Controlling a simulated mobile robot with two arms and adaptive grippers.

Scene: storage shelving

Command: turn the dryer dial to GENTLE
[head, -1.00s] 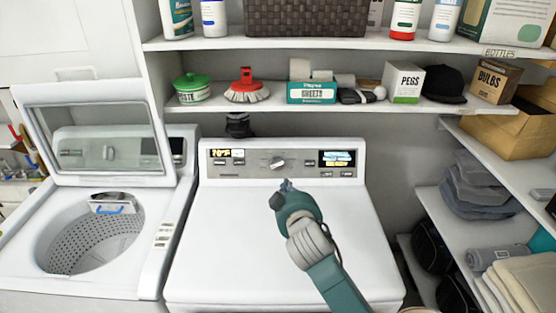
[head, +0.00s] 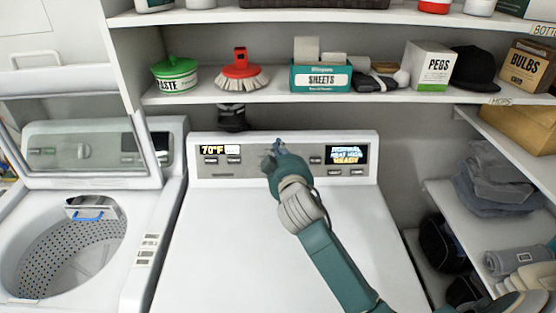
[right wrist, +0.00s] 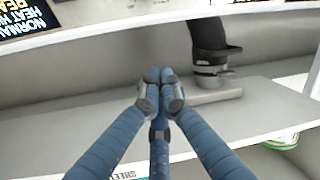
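The dryer's grey control panel (head: 225,172) runs along the back of the white dryer top (head: 230,230). A lit display (head: 348,155) at its right end reads NORMAL, HEAT HIGH, READY; its corner also shows in the right wrist view (right wrist: 22,18). The dial is not visible now; my right gripper covers the middle of the panel. My right gripper (head: 277,147) is in front of that middle part. In the right wrist view its blue fingers (right wrist: 158,85) are drawn together at the tips, with nothing visible between them. Contact with the dial cannot be told. My left gripper is not in view.
A dark fitting (head: 232,118) stands behind the dryer. The open washer (head: 120,265) is on the left.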

